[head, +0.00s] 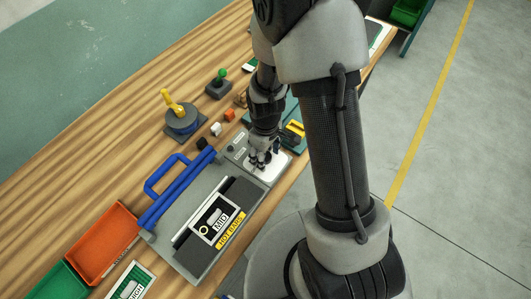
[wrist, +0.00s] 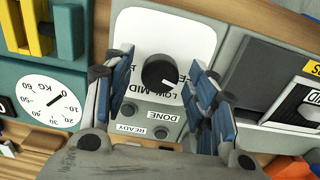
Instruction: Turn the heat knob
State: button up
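The heat knob (wrist: 158,72) is a round black knob on a white plate (wrist: 142,28), in the middle of the wrist view. A pale mark on it points to the lower right, near upside-down LOW and MID lettering that is partly hidden. My gripper (wrist: 160,68) is open, with one blue-padded finger on each side of the knob and visible gaps between. In the head view my gripper (head: 260,160) is over the white plate (head: 274,172) at the end of the grey machine (head: 178,250); the knob is hidden there.
A teal scale (wrist: 50,90) stands beside the plate. READY and DONE buttons sit below the knob. An orange tray (head: 102,243) and a yellow-handled tool (head: 181,119) are on the wooden bench.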

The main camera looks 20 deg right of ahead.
jog(key=c, duration=1)
jog(key=shift+m, duration=0.4)
jog(key=m, duration=0.4)
jog(key=shift+m, duration=0.3)
jog(key=m, duration=0.9)
jog(key=shift+m+b, duration=0.35)
jog(key=shift+m, duration=2.35)
